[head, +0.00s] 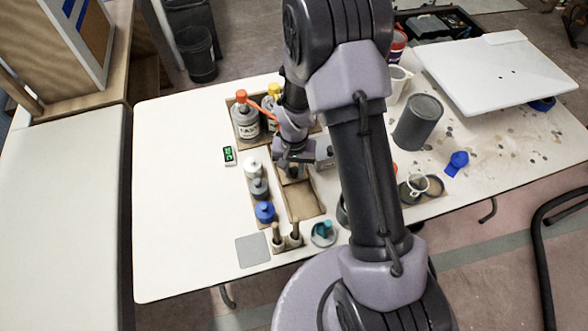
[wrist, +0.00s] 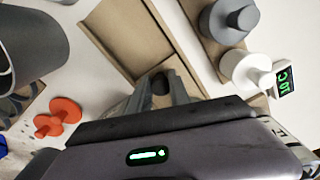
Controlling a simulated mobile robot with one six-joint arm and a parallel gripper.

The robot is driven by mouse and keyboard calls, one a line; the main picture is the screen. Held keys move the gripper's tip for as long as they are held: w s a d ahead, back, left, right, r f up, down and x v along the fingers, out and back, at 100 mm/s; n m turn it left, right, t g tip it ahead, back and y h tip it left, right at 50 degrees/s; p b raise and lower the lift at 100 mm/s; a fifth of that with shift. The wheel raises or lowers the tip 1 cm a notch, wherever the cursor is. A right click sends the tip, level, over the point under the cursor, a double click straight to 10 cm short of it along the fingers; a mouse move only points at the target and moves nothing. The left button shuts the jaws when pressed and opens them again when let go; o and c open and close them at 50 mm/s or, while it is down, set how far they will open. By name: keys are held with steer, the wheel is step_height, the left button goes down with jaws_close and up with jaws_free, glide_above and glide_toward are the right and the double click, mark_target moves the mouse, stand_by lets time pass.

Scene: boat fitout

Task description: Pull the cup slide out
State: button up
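A shallow brown wooden tray (head: 306,201), which I take to hold the cup slide, lies on the white table; its open part also shows in the wrist view (wrist: 128,35). A separate wooden piece (wrist: 183,76) with a dark round knob (wrist: 160,84) sits at its near end in the wrist view. My gripper (head: 293,170) is low over the tray's far end. In the wrist view its two fingers (wrist: 160,95) stand on either side of the knob. I cannot tell whether they touch it. No cup shows in the tray.
A small green display (head: 229,155) lies further left. A dark grey can (head: 418,122) stands to the right. The table's left side is clear.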

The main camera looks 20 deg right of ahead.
jaws_close()
stand_by(1.0)
